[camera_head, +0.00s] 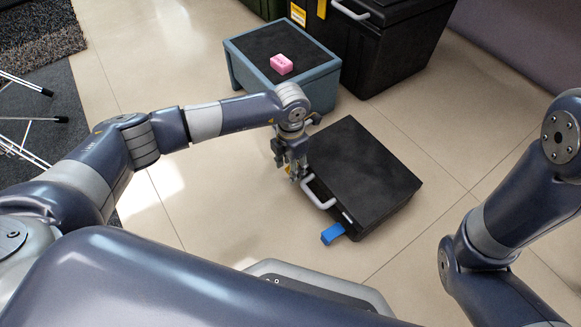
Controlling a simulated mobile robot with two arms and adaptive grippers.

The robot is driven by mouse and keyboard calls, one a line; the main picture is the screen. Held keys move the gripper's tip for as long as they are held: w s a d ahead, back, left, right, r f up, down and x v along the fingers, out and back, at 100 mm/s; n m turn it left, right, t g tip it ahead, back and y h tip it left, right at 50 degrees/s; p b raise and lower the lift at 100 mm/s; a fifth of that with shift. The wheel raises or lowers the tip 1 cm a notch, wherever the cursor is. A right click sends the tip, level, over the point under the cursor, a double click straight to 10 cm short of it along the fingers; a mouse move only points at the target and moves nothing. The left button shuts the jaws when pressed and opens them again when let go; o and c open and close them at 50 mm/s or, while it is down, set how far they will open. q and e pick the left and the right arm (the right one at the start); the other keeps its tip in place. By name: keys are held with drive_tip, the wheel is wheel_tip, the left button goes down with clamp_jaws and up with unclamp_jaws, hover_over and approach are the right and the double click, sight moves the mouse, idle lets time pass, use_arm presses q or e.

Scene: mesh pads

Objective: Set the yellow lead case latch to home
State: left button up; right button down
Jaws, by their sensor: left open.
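A black case (362,172) lies flat on the tiled floor, with a pale handle (318,196) on its near left side. A blue latch (333,233) sticks out from that side near the front corner. A small yellow part (289,170), likely the yellow latch, shows at the other end of that side, mostly hidden by my left gripper. My left gripper (293,172) is open and points down at the yellow part; I cannot tell whether they touch. My right arm is at the right, with its gripper out of view.
A grey-blue step stool (240,68) with a pink block (281,64) on it stands behind the case. A large black chest (385,45) stands at the back. Thin metal legs (22,120) stand at the left. Floor right of the case is clear.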

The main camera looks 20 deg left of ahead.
use_arm(q)
drive_tip(key=shift+c, duration=0.5)
drive_tip(key=c, duration=0.9)
drive_tip(key=shift+w+d+r+g+y, duration=0.15)
drive_tip(key=shift+w+d+g+y, duration=0.2)
drive_tip(key=shift+g, duration=0.25)
drive_tip(key=o, duration=1)
drive_tip(key=shift+w+r, duration=0.1)
